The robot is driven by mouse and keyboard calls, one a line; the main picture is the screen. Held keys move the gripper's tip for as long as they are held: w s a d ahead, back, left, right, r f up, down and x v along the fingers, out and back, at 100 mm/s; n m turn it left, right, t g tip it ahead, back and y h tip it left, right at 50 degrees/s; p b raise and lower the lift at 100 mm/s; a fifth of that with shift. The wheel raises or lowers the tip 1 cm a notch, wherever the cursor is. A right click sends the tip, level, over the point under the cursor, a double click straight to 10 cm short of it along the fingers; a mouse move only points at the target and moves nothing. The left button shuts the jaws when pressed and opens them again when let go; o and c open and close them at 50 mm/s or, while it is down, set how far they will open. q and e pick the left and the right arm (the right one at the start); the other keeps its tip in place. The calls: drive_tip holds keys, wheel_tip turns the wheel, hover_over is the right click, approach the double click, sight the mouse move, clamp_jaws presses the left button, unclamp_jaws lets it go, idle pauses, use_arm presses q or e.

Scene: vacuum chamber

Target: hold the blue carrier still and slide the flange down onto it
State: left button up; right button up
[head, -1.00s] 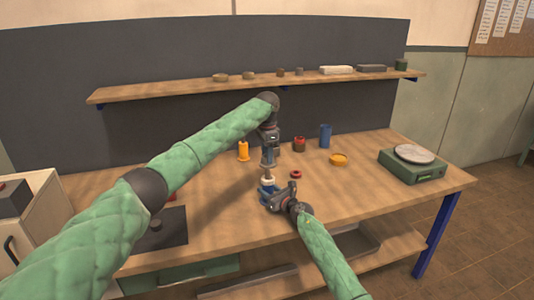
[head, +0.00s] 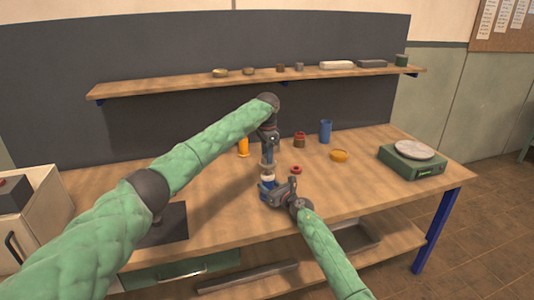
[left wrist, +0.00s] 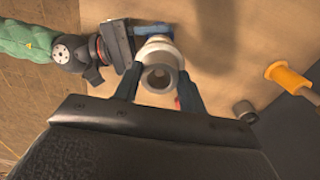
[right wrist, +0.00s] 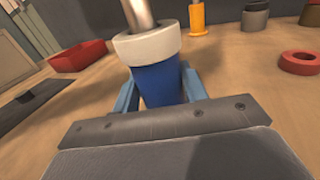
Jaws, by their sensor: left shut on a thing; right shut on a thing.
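The blue carrier (right wrist: 158,84) stands upright on the bench, with a white collar (right wrist: 147,45) at its top. My right gripper (head: 268,193) is shut on the carrier, its fingers on both sides of the blue body. The flange, a grey metal tube piece (right wrist: 139,14), rises from the collar in the right wrist view. My left gripper (head: 268,163) is above the carrier, shut on the flange. In the left wrist view the flange's round open end (left wrist: 158,79) shows between the fingers, over the white collar (left wrist: 160,47). I cannot tell whether the flange is fully seated.
A red ring (head: 296,170) lies close by to the right. A green scale (head: 412,162) is at right. The bench's front right is clear.

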use_arm(q)
drive_tip(key=shift+f, duration=0.45)
drive_tip(key=o, duration=1.6)
drive_tip(key=shift+o, duration=0.2)
drive_tip(key=shift+r, duration=3.5)
use_arm(e)
drive_tip(key=o, duration=1.5)
